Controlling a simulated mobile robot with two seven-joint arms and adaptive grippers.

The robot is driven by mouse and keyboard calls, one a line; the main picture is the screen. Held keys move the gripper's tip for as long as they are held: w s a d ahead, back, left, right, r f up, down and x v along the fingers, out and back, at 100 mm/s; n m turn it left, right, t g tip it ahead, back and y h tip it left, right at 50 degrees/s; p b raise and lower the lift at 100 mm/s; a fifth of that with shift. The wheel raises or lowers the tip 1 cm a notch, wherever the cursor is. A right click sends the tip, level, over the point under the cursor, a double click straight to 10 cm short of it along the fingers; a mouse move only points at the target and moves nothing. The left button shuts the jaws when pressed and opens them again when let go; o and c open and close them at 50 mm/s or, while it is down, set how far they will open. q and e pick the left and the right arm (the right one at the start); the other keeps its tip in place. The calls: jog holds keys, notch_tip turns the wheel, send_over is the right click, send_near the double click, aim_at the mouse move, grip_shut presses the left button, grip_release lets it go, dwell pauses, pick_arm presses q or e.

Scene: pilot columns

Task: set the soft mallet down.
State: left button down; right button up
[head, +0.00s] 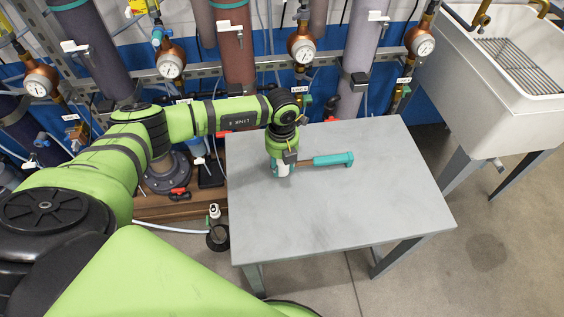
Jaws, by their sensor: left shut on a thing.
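The soft mallet (333,160) shows a teal head and grip part with a short brown section of handle. It lies sideways at the back middle of the grey table (340,205), at or just above the top; I cannot tell if it touches. My left gripper (283,172) points down over the table and is shut on the mallet's left end. The gripper hides that end of the mallet. My right gripper is not in view.
Pipe columns with pressure gauges (301,47) and valves stand behind the table. A white sink (500,70) stands at the right. The front and right of the tabletop are clear.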

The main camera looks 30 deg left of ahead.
pick_arm(q)
jog(key=shift+w, duration=0.1)
jog(key=c, duration=0.7)
grip_release()
jog(key=shift+f, duration=0.15)
